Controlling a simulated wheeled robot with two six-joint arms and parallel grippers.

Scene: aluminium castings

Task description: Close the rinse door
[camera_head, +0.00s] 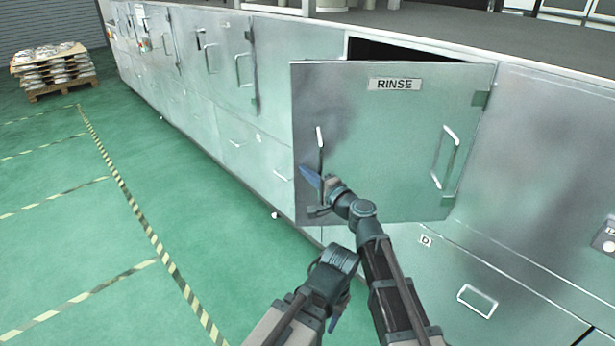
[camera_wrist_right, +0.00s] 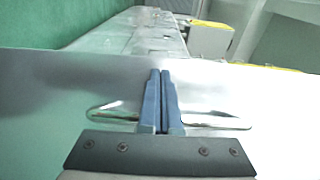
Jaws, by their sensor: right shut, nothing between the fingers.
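The rinse door (camera_head: 385,120) is a grey metal panel with a RINSE label near its top. It stands open, swung out from the cabinet, with hinges on its right side. A dark opening shows above it. A bar handle (camera_head: 319,138) is near its left edge, and another (camera_head: 445,157) is towards the right. My right gripper (camera_head: 309,178) is shut and empty in front of the door's lower left. In the right wrist view its fingers (camera_wrist_right: 160,75) overlap a horizontal handle (camera_wrist_right: 215,120); contact is unclear. My left gripper (camera_head: 337,318) hangs low, and its finger gap is hidden.
A row of closed cabinet fronts (camera_head: 215,65) runs away to the left. A drawer front marked D (camera_head: 490,265) is below the door. Open green floor with striped tape (camera_head: 150,232) lies left. A loaded pallet (camera_head: 55,72) stands far left.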

